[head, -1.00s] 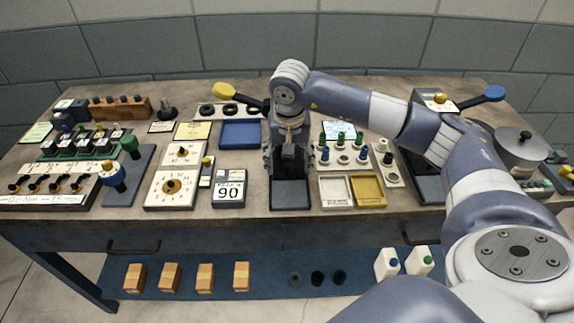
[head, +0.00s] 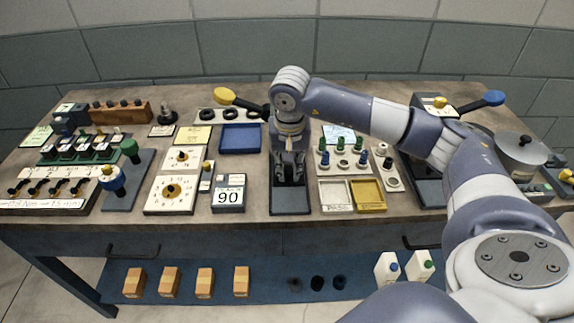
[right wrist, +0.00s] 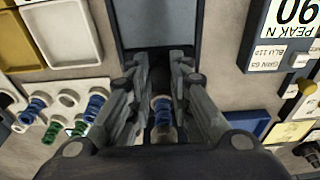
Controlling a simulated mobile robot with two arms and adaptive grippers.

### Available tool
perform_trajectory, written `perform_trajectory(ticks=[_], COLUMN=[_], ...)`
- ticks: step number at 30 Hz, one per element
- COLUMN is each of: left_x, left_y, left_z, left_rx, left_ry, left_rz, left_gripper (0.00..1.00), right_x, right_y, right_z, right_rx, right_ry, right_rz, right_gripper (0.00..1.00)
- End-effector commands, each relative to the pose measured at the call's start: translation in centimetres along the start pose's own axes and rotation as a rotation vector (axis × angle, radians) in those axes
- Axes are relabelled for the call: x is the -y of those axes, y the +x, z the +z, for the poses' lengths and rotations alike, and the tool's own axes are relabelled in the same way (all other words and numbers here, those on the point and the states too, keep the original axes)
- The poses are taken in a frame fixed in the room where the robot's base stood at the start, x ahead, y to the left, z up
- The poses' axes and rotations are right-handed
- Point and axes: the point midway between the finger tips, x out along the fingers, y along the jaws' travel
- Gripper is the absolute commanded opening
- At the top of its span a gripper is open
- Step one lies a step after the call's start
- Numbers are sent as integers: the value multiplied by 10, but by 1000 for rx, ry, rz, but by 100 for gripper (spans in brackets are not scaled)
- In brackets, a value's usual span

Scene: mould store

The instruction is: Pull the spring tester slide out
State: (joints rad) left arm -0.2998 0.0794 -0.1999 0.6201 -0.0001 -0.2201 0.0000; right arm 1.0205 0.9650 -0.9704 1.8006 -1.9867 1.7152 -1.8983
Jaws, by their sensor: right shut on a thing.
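The spring tester (head: 290,202) is a dark narrow stand at the middle of the bench, with a yellow-ended lever (head: 226,96) reaching out to the left at its back. My right gripper (head: 290,172) points down over it. In the right wrist view the gripper (right wrist: 160,72) is shut on a dark part of the tester, mostly hidden between its fingers. The bare grey-blue front of the tester (right wrist: 158,22) lies beyond the fingertips. A blue spring (right wrist: 162,106) shows between the fingers. My left gripper is not in view.
A readout showing 90 (head: 228,195) stands left of the tester. A white tray (head: 334,194), a yellow tray (head: 368,194) and a rack of coloured springs (head: 341,156) are close on its right. A blue tray (head: 240,137) lies behind left.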

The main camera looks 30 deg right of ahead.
Motion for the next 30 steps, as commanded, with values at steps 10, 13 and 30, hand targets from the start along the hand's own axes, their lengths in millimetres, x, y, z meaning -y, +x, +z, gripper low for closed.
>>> perform_trajectory(ticks=[10,13,30], left_x=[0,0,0], left_y=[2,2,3], left_z=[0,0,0], left_rx=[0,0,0], left_ry=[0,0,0], left_rz=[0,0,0], left_gripper=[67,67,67], right_x=[0,0,0], right_y=[-2,-2,-4], right_z=[19,24,33], right_rx=[3,4,5], right_ry=[-2,-4,-2], right_rz=[1,0,1], right_gripper=[2,2,2])
